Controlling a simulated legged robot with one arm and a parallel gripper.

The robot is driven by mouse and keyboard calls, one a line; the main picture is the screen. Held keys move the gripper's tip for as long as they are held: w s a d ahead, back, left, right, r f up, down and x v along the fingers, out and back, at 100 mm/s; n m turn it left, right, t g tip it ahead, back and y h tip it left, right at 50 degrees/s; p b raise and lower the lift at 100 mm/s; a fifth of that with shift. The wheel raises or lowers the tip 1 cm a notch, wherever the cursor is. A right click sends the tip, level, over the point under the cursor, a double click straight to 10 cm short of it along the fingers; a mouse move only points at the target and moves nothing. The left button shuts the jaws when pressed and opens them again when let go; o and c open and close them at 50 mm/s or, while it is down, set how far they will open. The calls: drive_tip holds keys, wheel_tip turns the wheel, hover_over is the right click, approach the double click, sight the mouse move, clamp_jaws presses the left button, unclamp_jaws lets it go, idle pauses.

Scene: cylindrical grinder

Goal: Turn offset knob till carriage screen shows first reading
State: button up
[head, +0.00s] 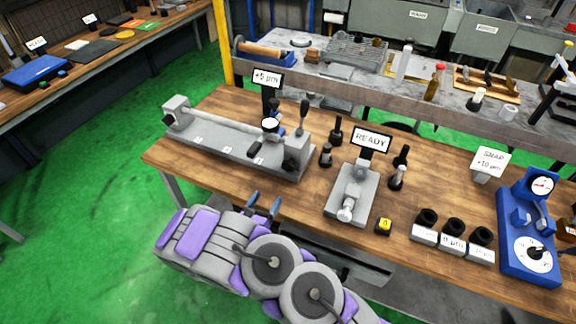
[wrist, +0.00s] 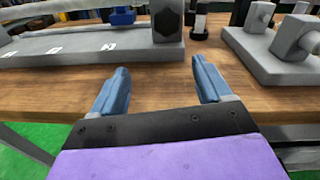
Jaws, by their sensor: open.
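The long grey machine (head: 225,148) lies along the left part of the wooden bench. A small screen (head: 267,79) stands on a black post at its carriage and appears to read +5 µm. A round white-faced dial (head: 269,124) sits below it. A dark knob (head: 291,165) is on the machine's right end block; I cannot tell for sure that it is the offset knob. The end block (wrist: 168,25) also shows in the wrist view. My gripper (head: 263,203) is open and empty at the bench's front edge, apart from the machine. It also shows in the wrist view (wrist: 160,68).
A grey device (head: 351,190) with a READY screen (head: 370,140) stands right of the machine, near black-handled tools. The bench's front strip is bare.

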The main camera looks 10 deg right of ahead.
drive_tip(key=shift+p+v, duration=0.9)
drive_tip(key=shift+v, duration=1.4)
drive_tip(key=shift+w+a+f, duration=0.1)
drive_tip(key=shift+a+f, duration=0.05)
drive_tip(key=shift+a, duration=0.2)
drive_tip(key=f+p+v, duration=0.1)
drive_tip(key=p+v, duration=0.1)
drive_tip(key=v, duration=1.5)
drive_tip(key=shift+r, duration=0.4)
drive_tip(key=shift+a, duration=0.1)
